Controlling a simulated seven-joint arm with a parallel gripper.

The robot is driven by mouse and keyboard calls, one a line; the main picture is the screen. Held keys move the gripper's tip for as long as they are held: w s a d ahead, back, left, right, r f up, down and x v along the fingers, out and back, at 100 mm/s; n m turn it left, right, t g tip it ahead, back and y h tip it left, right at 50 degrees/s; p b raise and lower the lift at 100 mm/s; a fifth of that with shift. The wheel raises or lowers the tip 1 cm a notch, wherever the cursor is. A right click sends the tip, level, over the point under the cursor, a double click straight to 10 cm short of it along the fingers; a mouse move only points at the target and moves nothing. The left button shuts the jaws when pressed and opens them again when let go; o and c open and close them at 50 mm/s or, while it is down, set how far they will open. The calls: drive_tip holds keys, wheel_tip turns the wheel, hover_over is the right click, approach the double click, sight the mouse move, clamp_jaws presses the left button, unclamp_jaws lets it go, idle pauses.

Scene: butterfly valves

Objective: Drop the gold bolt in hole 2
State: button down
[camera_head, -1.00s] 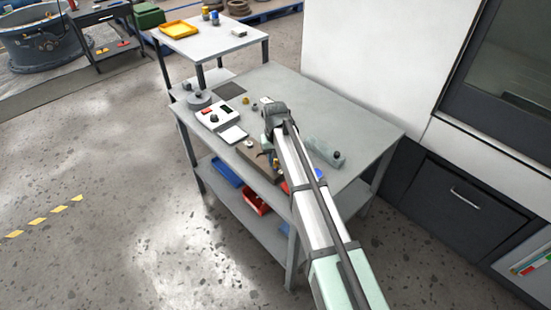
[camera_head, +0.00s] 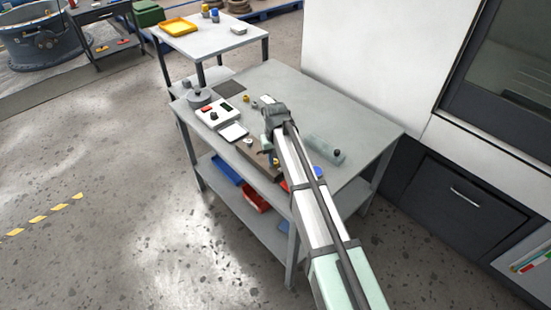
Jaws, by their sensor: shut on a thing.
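My gripper (camera_head: 271,154) points down over the brown block (camera_head: 256,158) near the front edge of the grey workbench. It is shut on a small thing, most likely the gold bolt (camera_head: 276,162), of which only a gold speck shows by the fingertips. My arm and wrist hide part of the block. The block's holes and their numbers are too small to make out, and I cannot tell whether the bolt touches the block. A pale round piece (camera_head: 249,141) is at the block's left end.
On the bench (camera_head: 350,105) are a white control box (camera_head: 213,115), a white pad (camera_head: 233,132), a small gold piece (camera_head: 246,98), a grey-green bar (camera_head: 322,146) and a blue item (camera_head: 318,173). Blue and red bins (camera_head: 255,199) sit on the shelf below. The bench's back right is clear.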

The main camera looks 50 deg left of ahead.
drive_tip(key=shift+f, duration=0.15)
drive_tip(key=shift+c, duration=2.4)
unclamp_jaws()
drive_tip(key=shift+r, duration=3.75)
